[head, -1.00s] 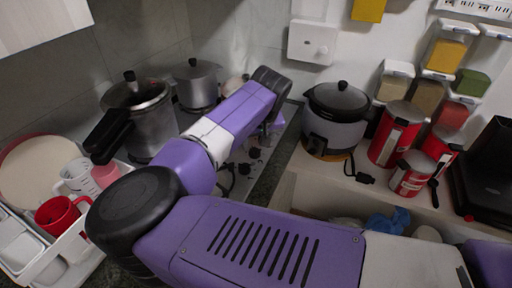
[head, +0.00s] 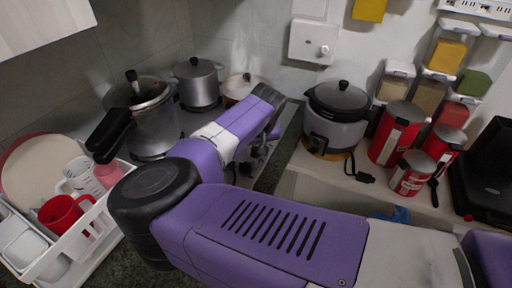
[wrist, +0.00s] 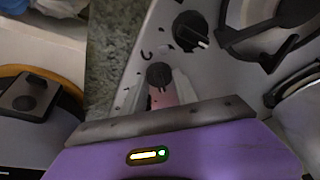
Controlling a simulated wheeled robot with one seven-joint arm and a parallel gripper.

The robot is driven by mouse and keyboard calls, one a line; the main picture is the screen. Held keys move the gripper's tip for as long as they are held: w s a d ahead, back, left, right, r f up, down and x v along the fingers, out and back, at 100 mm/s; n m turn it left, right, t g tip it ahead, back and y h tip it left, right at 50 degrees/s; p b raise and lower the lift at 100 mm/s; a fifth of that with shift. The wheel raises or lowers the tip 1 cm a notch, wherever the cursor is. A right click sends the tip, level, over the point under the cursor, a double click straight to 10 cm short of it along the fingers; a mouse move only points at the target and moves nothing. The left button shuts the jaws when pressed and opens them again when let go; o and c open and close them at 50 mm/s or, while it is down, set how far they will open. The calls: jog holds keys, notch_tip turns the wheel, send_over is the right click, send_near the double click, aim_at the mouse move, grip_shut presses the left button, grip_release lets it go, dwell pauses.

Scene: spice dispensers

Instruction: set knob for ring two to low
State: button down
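In the wrist view, a black stove knob (wrist: 158,75) shows just beyond the grey edge of my gripper (wrist: 161,88). My gripper's two pale fingers show on either side below this knob, apart from each other. I cannot tell whether they touch it. A second black knob (wrist: 190,31) with a pale pointer mark is farther up and right, clear of the fingers. In the head view, dark knobs (head: 246,168) show on the stove front beside my forearm. My gripper's fingertips are hard to make out there. The knob settings are too small to read.
A burner grate (wrist: 275,25) is close to the knobs. A pressure cooker (head: 150,115), a grey pot (head: 197,84) and a pan (head: 240,87) stand on the stove. A rice cooker (head: 335,125) is to the right. A white rack (head: 85,235) with cups is at the left.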

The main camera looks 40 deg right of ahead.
jog(key=shift+r+m+h+p, duration=0.1)
jog(key=shift+m+h+p, duration=0.2)
jog(key=shift+m+p, duration=0.45)
jog(key=shift+p, duration=0.3)
jog(key=shift+m+g+h+p, duration=0.3)
jog(key=shift+m+p, duration=0.1)
jog(key=shift+m, duration=0.55)
jog(key=shift+w+a+m+g+h, duration=0.15)
jog(key=shift+m+g+h, duration=0.2)
jog(key=shift+m, duration=0.65)
jog(key=m, duration=0.2)
jog(key=m+g+b, duration=0.1)
jog(key=shift+w+f+m+g, duration=0.1)
jog(key=shift+f+m+g, duration=0.15)
jog(key=shift+m, duration=0.15)
jog(key=m+g+b, duration=0.2)
jog(key=m+b, duration=0.2)
jog(key=m, duration=0.1)
jog(key=shift+w, duration=0.15)
jog(key=m+g+b, duration=0.1)
jog(key=m+b, duration=0.1)
jog(key=m, duration=0.1)
jog(key=m+g+b, duration=0.1)
jog(key=m, duration=0.1)
jog(key=shift+w+r+m+b, duration=0.1)
jog(key=shift+r+m+b, duration=0.05)
jog(key=shift+m+b, duration=0.25)
